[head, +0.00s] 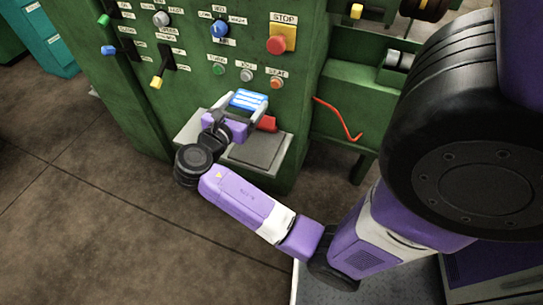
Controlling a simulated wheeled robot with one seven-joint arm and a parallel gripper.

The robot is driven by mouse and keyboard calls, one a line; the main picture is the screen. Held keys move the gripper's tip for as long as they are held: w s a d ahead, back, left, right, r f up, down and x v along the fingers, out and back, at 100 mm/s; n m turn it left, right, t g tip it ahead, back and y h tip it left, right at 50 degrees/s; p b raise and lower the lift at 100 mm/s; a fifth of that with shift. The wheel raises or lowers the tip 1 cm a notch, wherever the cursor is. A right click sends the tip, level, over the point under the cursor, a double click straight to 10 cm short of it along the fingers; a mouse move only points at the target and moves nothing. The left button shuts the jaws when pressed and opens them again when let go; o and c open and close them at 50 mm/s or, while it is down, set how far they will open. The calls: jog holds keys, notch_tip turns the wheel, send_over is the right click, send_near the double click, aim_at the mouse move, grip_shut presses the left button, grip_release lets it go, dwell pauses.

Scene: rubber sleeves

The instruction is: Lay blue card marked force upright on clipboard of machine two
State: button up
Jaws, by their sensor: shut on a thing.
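A blue card (250,97) with white lines of print shows in the head view, at the front of the green machine. My gripper (247,104) is shut on it, with a pale finger at either side. The card is held above a light grey ledge (279,157). The print is too small to read, so I cannot tell whether it says force. A dark grey flat board (255,150) lies on the ledge, below and right of my gripper; it may be the clipboard. My wrist hides part of the ledge.
The green machine's panel (195,75) rises behind the ledge, with switches, knobs and a red stop button (277,45). A red item (266,123) sits behind the board, right of my gripper. A red bent rod (341,120) sticks out to the right. The floor at left is clear.

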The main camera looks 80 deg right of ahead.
aim_at(252, 154)
jog(key=shift+s+a+f, duration=0.1)
jog(key=shift+s, duration=0.2)
notch_tip(252, 154, down, 20)
jog(key=b, duration=0.7)
jog(key=o, duration=1.3)
